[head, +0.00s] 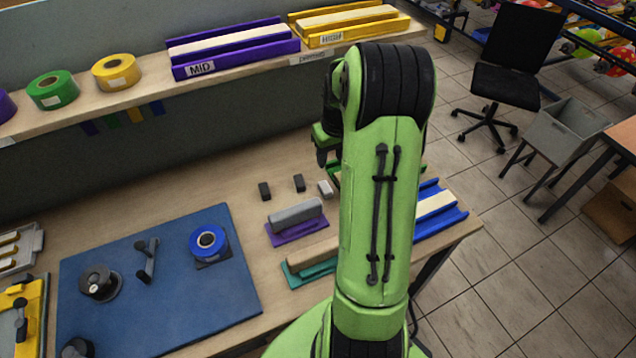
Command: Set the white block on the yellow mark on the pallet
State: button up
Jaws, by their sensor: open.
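A small whitish block (325,188) lies on the wooden workbench (215,200), just left of my green arm. Two dark blocks, one on the left (264,191) and one in the middle (299,183), stand in a row with it. My gripper (322,158) shows partly, above and behind the whitish block, with dark fingers pointing down. It is apart from the block and holds nothing that I can see; my arm hides part of it. I cannot make out a yellow mark on a pallet for certain. A yellow-framed board (36,312) is cut off at the lower left.
Nearer than the blocks lie a grey-topped purple piece (297,225) and a tan-topped green piece (312,256). A blue mat (190,300) holds a blue tape roll (208,242) and black fixtures. A shelf (140,88) with tape rolls runs behind. A blue tray (440,210) is right of my arm.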

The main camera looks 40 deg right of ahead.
aim_at(325, 187)
jog(key=f, duration=0.4)
jog(key=w+f, duration=0.1)
jog(key=f, duration=0.4)
jog(key=w+f, duration=0.1)
jog(key=f, duration=0.4)
jog(key=shift+d+f, duration=0.1)
jog(key=shift+d, duration=0.1)
jog(key=shift+c, duration=0.6)
grip_shut()
